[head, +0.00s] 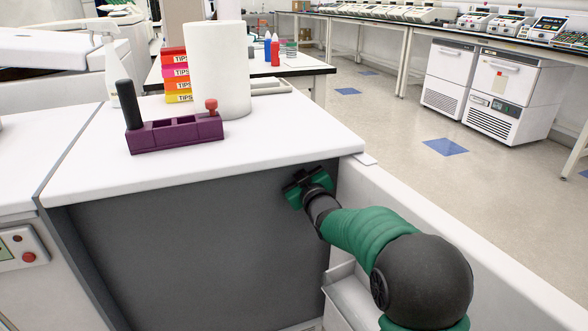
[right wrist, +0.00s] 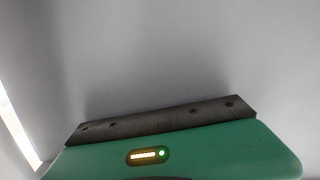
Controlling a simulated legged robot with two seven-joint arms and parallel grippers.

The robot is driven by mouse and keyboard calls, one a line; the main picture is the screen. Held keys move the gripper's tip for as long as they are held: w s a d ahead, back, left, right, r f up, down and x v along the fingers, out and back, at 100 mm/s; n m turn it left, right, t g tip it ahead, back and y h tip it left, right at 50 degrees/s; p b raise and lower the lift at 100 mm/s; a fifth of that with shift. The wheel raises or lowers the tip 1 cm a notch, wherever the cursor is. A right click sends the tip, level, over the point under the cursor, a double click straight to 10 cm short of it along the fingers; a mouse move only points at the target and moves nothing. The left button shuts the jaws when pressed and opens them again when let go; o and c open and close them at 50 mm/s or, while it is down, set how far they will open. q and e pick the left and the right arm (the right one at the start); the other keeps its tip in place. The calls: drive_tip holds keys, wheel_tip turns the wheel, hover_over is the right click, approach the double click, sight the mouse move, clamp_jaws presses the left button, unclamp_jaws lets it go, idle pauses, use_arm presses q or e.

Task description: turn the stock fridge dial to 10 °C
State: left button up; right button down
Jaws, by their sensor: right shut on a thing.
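My right gripper (head: 306,183) is up against the upper right of a dark grey front panel (head: 190,235), below a white top. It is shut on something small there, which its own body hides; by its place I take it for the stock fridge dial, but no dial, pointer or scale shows. The right wrist view shows the green gripper body (right wrist: 215,150) with a dark strip along its edge, facing a plain grey surface (right wrist: 150,60). Its fingertips are not clear there. My left gripper is not in view.
A pale ledge (head: 440,220) runs beside my right arm. White under-bench units (head: 505,98) stand far right; the floor between is clear.

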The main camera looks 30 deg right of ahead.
drive_tip(key=c, duration=1)
unclamp_jaws()
drive_tip(key=p+v, duration=0.5)
drive_tip(key=v, duration=1.1)
drive_tip(key=shift+s+f+p, duration=0.15)
drive_tip(key=shift+s+p, duration=0.25)
